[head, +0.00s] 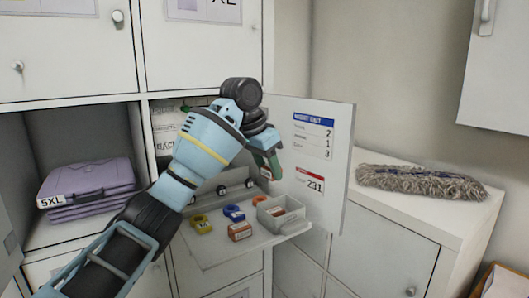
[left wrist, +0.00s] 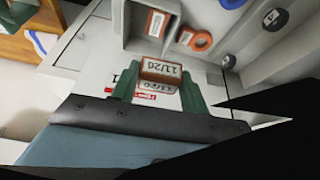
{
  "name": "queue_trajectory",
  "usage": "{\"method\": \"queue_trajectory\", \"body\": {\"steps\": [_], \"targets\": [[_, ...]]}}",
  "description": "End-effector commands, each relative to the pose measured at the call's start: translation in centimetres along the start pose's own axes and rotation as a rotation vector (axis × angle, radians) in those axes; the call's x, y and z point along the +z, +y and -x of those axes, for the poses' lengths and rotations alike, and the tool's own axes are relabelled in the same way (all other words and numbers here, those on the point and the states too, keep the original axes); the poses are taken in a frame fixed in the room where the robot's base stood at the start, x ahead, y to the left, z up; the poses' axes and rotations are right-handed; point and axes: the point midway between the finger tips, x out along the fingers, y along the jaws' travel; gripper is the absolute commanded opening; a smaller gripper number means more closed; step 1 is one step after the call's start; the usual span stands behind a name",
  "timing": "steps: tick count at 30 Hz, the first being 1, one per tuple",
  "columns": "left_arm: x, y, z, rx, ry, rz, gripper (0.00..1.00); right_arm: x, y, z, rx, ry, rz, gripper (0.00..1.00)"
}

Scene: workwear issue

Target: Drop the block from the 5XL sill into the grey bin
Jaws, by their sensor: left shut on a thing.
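My left gripper (head: 268,165) has green fingers and is shut on a small orange-brown block with a white label reading 11/26 (left wrist: 160,71). In the head view only a little of the held block (head: 266,173) shows by the fingertips. It is above the fold-down shelf, behind and above the grey bin (head: 298,229) in that picture. The left wrist view shows the bin's grey wall (left wrist: 133,22) just beyond the held block. Another labelled block (left wrist: 158,22) lies in the bin. My right gripper is in neither view.
An orange-brown block (head: 240,231), a yellow roll (head: 200,224), a blue roll (head: 233,213) and an orange roll (left wrist: 200,41) lie on the shelf (head: 226,256). An open door (head: 330,190) with labels stands right. Folded purple garments (head: 95,185) tagged 5XL lie left.

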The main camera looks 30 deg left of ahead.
Motion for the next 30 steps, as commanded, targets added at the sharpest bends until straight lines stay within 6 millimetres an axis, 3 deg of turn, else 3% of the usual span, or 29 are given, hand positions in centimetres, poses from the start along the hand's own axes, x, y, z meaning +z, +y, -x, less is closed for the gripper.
{"method": "queue_trajectory", "body": {"steps": [14,30], "targets": [[1.1,0.7,-0.9,0.022,0.003,-0.051,0.23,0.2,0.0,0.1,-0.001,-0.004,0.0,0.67],[3.0,0.7,-5.6,0.021,0.004,-0.05,0.23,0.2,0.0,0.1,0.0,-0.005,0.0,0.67]]}}
